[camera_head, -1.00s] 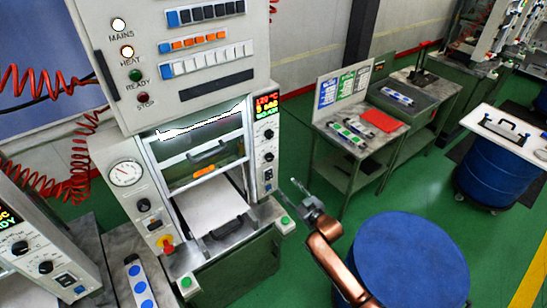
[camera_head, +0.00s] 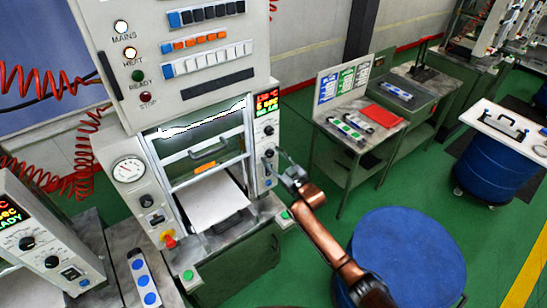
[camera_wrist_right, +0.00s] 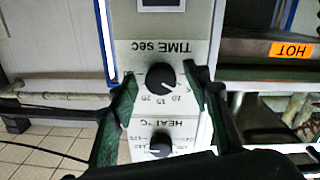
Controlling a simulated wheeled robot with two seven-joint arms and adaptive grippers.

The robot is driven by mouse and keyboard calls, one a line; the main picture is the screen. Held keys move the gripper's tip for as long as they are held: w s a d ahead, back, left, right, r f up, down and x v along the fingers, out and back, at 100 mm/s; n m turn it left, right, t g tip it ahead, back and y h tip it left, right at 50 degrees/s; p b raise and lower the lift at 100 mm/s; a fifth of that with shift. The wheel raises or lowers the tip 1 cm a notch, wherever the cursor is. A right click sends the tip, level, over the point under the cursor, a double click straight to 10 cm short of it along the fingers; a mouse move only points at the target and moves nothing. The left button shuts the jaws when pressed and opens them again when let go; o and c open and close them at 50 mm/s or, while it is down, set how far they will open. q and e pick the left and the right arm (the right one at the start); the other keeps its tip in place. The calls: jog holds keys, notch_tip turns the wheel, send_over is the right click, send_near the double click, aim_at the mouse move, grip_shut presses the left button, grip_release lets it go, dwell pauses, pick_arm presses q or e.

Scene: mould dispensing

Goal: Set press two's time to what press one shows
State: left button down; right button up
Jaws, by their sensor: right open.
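The middle press (camera_head: 190,70) has a small display (camera_head: 266,103) on its side panel, with green, red and yellow text too small to read surely. Below it are a HEAT knob (camera_head: 269,130) and a TIME knob (camera_head: 268,153). The left press (camera_head: 35,225) has a similar lit display (camera_head: 8,213), cut off by the frame. I cannot tell which press is numbered one. My right gripper (camera_head: 287,170) is open at the middle press's panel. In the right wrist view its fingers stand either side of the black TIME knob (camera_wrist_right: 160,77); contact is unclear. My left gripper is out of view.
A blue drum (camera_head: 405,260) stands right of my right arm. The middle press's work plate (camera_head: 215,203) and front bench are left of the gripper. Green floor is free between.

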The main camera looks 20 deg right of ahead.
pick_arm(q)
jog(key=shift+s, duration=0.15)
pick_arm(e)
jog(key=c, duration=1.1)
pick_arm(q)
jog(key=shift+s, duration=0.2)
pick_arm(e)
jog(key=shift+c, duration=0.2)
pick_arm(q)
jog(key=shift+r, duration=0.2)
pick_arm(e)
jog(key=shift+m, duration=0.3)
jog(key=shift+r+m+p, duration=0.1)
jog(key=shift+m+p, duration=0.55)
jog(key=shift+m, duration=0.25)
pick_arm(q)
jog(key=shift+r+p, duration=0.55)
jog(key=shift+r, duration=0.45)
pick_arm(e)
jog(key=shift+m, duration=1.7)
